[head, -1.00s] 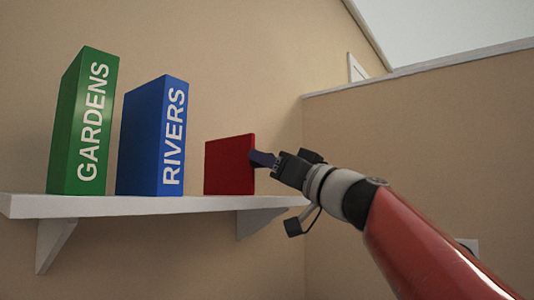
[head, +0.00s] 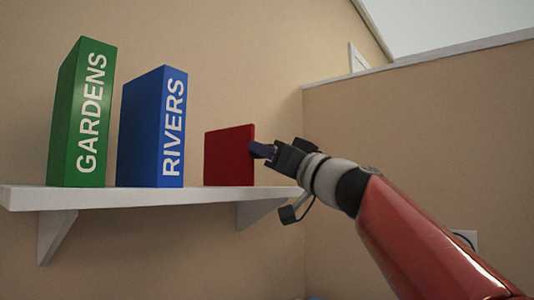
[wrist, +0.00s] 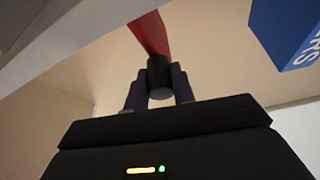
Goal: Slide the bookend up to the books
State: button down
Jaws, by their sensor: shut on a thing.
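The red bookend (head: 229,157) stands upright on the white shelf (head: 120,199), right of the books, with a gap between it and the blue RIVERS book (head: 150,130). The green GARDENS book (head: 82,115) stands further left, apart from the blue one. My gripper (head: 262,150) is at the bookend's right side. In the wrist view my gripper (wrist: 158,88) has its two fingers shut on a dark round knob (wrist: 160,75) at the end of the red bookend (wrist: 151,32). Part of the blue book (wrist: 289,30) shows at the upper right there.
The shelf rests on white brackets (head: 55,235) against the beige wall. A side wall (head: 400,140) rises to the right. The shelf between the blue book and the bookend is clear.

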jog(key=s+a+b, duration=0.4)
jog(key=s+a, duration=0.3)
jog(key=s, duration=0.2)
jog(key=shift+b, duration=0.3)
jog(key=c, duration=1.2)
grip_release()
jog(key=shift+w, duration=0.1)
jog(key=shift+o, duration=0.2)
jog(key=shift+d, duration=0.1)
jog(key=b+v, duration=0.3)
jog(key=v, duration=0.4)
jog(key=shift+s+d+f+b, duration=0.15)
jog(key=shift+s+d+b, duration=0.05)
jog(key=shift+s+b, duration=0.15)
